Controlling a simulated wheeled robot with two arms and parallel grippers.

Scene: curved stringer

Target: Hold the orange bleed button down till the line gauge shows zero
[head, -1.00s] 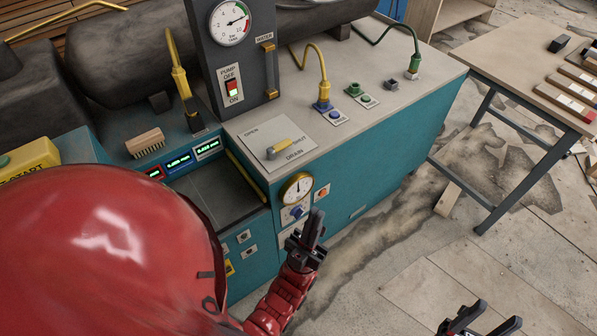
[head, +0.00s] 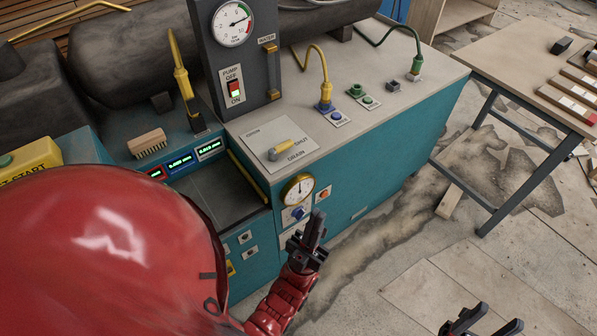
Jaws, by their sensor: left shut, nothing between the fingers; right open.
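The orange bleed button (head: 323,194) is a small round button on a light plate on the teal front of the bench. A brass-rimmed gauge (head: 298,190) with a white face is just left of it; its needle points roughly upward, but the scale is too small to read. A blue knob (head: 298,213) is below the gauge. My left gripper (head: 316,224) is shut and empty, its dark fingertips pointing up just below the button in the picture. I see no clear contact with it. My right gripper (head: 487,318) is open and empty at the bottom edge, partly cut off.
A larger gauge (head: 232,24) and a lit red pump switch (head: 235,91) are on the dark column. A side table (head: 505,65) stands at right. The floor between is mostly clear.

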